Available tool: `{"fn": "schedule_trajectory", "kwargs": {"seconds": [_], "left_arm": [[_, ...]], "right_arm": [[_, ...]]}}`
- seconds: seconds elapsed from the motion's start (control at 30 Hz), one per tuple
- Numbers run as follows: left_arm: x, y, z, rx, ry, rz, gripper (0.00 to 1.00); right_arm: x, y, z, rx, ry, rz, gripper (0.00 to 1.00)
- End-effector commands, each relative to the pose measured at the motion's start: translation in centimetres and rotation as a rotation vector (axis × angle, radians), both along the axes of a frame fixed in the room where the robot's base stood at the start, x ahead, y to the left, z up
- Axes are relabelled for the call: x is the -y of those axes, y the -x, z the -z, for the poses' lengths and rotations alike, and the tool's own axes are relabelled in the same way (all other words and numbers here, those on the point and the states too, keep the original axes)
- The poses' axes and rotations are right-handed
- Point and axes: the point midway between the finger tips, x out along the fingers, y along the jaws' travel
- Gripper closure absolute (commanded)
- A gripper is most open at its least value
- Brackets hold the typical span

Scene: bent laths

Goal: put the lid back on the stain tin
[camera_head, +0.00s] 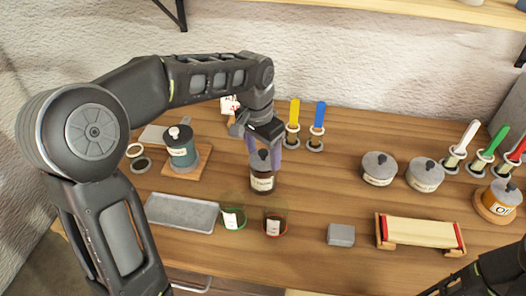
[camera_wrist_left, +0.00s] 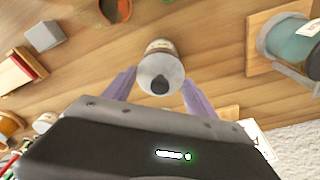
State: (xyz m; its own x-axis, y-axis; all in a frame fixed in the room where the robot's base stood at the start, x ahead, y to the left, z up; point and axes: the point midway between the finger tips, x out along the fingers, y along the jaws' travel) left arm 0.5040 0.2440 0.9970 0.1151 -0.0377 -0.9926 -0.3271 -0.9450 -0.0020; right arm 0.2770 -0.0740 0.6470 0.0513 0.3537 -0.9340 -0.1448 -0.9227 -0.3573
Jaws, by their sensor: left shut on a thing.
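The stain tin (camera_head: 262,183) is a dark brown jar with a pale label, upright on the table at mid-picture. Its grey lid (camera_head: 259,161) with a dark knob is at the tin's mouth. I cannot tell whether it is fully seated. My left gripper (camera_head: 258,147) comes down from above, with its pale purple fingers on either side of the lid, shut on it. In the left wrist view the lid (camera_wrist_left: 158,72) lies between the fingers, and the tin's label (camera_wrist_left: 160,46) shows just past it. My right gripper is out of view; only dark arm parts show at the lower right.
A teal jar (camera_head: 183,152) stands on a wooden board at left. A grey tray (camera_head: 182,212), two open glasses (camera_head: 233,217) and a grey block (camera_head: 341,235) lie in front. Brushes (camera_head: 318,125) stand behind, and grey lidded pots (camera_head: 379,169) to the right.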

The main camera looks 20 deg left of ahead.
Motion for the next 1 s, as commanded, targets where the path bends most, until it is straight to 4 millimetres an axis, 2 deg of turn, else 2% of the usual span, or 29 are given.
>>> {"fn": "schedule_trajectory", "kwargs": {"seconds": [0.73, 0.77, 1.0], "left_arm": [[0.00, 0.00, 0.04, 0.000, 0.000, 0.000, 0.72], [0.00, 0.00, 0.04, 0.000, 0.000, 0.000, 0.33], [-0.01, 0.00, 0.04, 0.000, 0.000, 0.000, 0.13]], "right_arm": [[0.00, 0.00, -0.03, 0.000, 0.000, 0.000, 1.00], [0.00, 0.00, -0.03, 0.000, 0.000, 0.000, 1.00], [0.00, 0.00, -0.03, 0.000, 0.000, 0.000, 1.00]]}}
